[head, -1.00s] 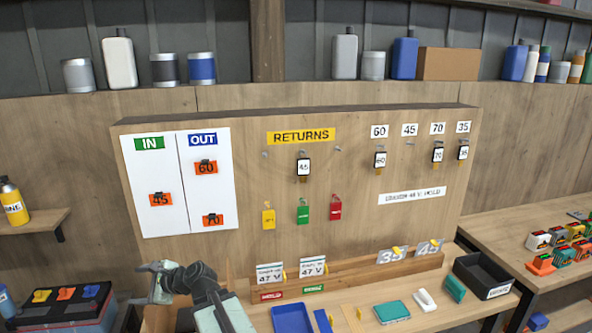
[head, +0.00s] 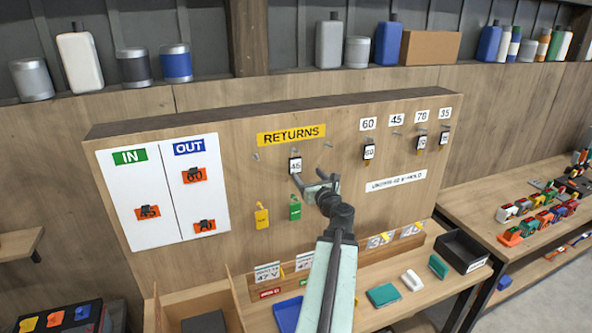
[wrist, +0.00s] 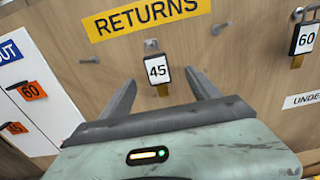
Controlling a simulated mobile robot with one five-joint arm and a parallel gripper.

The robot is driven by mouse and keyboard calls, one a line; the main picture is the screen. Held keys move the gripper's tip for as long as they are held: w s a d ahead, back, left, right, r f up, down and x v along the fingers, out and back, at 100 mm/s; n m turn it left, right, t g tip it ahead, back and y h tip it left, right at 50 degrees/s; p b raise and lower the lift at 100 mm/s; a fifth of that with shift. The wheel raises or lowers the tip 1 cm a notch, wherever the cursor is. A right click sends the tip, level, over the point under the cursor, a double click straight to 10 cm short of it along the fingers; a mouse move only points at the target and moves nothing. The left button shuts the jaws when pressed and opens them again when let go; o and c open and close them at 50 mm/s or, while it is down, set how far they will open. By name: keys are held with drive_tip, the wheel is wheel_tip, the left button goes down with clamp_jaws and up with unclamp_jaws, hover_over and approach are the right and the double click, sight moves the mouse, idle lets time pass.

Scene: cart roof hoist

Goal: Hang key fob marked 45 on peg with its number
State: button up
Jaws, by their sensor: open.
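The black-framed white key fob marked 45 (head: 295,166) hangs on a peg under the yellow RETURNS sign. In the wrist view the fob (wrist: 157,70) hangs just ahead of my gripper (wrist: 162,84), between the lines of its two fingers. My gripper (head: 313,180) is open and empty, just below and right of the fob in the head view. The number label 45 (head: 396,120) is on the right of the board, between 60 and 70. The peg under it (head: 398,134) is bare.
Fobs 60 (head: 369,152), 70 (head: 422,143) and 35 (head: 444,138) hang near that bare peg. Yellow (head: 262,217) and green (head: 295,209) tags hang below RETURNS. A wooden ledge with cards and a bench with trays lie below.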

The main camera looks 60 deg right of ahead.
sight(296, 162)
drive_tip(key=x, duration=0.8)
drive_tip(key=shift+w+a, duration=0.25)
drive_tip(key=shift+w, duration=0.1)
clamp_jaws()
drive_tip(key=shift+r+p, duration=0.35)
drive_tip(key=shift+s+a, duration=0.1)
drive_tip(key=shift+s, duration=0.05)
drive_tip(key=shift+r+p+v, duration=0.2)
drive_tip(key=shift+v, duration=0.55)
drive_tip(key=shift+r+p+v, duration=0.15)
drive_tip(key=shift+p+v, duration=0.05)
drive_tip(key=shift+v, duration=0.6)
drive_tip(key=shift+r+p+v, duration=0.2)
drive_tip(key=shift+v, duration=0.55)
